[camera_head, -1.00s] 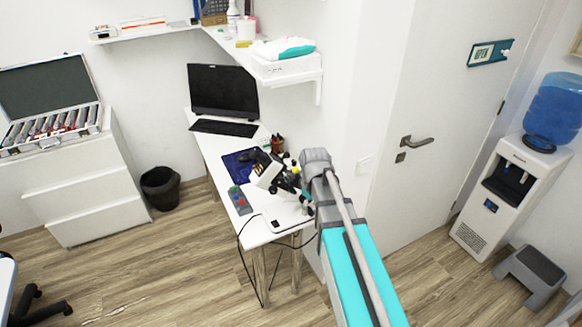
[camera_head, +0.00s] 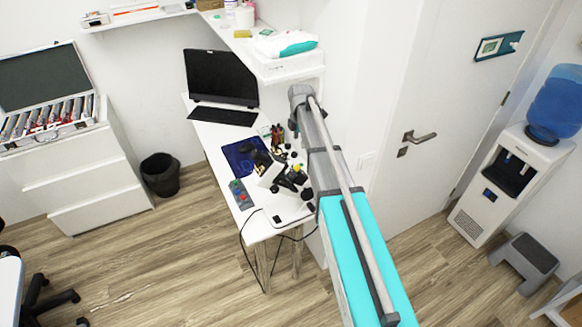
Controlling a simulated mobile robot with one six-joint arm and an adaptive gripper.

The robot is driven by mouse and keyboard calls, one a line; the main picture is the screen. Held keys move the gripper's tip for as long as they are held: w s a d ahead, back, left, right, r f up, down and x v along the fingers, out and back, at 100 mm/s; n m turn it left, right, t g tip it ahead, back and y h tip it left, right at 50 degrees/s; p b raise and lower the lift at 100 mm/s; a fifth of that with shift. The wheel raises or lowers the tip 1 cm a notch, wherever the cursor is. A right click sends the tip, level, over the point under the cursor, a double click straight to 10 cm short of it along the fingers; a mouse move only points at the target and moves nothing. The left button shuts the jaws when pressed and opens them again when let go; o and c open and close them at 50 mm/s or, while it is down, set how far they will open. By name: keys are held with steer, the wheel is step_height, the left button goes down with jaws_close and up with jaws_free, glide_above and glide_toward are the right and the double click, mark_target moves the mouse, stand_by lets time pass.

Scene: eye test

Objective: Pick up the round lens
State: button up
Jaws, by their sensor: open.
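I cannot make out the round lens for certain in the head view. An open silver case (camera_head: 48,127) on the white drawer unit at left holds rows of slim items, too small to tell apart. On the white desk (camera_head: 207,132), a dark and white instrument (camera_head: 268,171) with yellow parts stands near the right edge. Small dark items lie beside it, partly hidden by my arm. My arm reaches up from the bottom right, over the right side of the desk. My gripper cannot be made out; it seems hidden behind the arm.
A monitor (camera_head: 222,78), a keyboard (camera_head: 222,116) and a red and green button device (camera_head: 241,194) are on the desk. A shelf (camera_head: 272,74) hangs above it. A bin (camera_head: 160,175) stands left of the desk; a water cooler (camera_head: 512,185) is at right. The floor between is clear.

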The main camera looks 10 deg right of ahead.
mark_target(298, 166)
steer(key=shift+w+d, duration=0.1)
steer(key=shift+w, duration=0.15)
steer(key=shift+f, duration=0.1)
step_height(298, 166, down, 8)
steer(key=b, duration=0.8)
steer(key=shift+f+b, duration=0.2)
steer(key=shift+b, duration=0.15)
steer(key=shift+f, duration=0.1)
stand_by(0.4)
steer(key=shift+s+a+f+b, duration=0.1)
steer(key=shift+a+f+b, duration=0.1)
steer(key=shift+f+b, duration=1.1)
steer(key=shift+s+a+f+b, duration=0.1)
steer(key=shift+a+f+b, duration=0.05)
steer(key=shift+f+b, duration=1.1)
steer(key=shift+r, duration=0.1)
jaws_close()
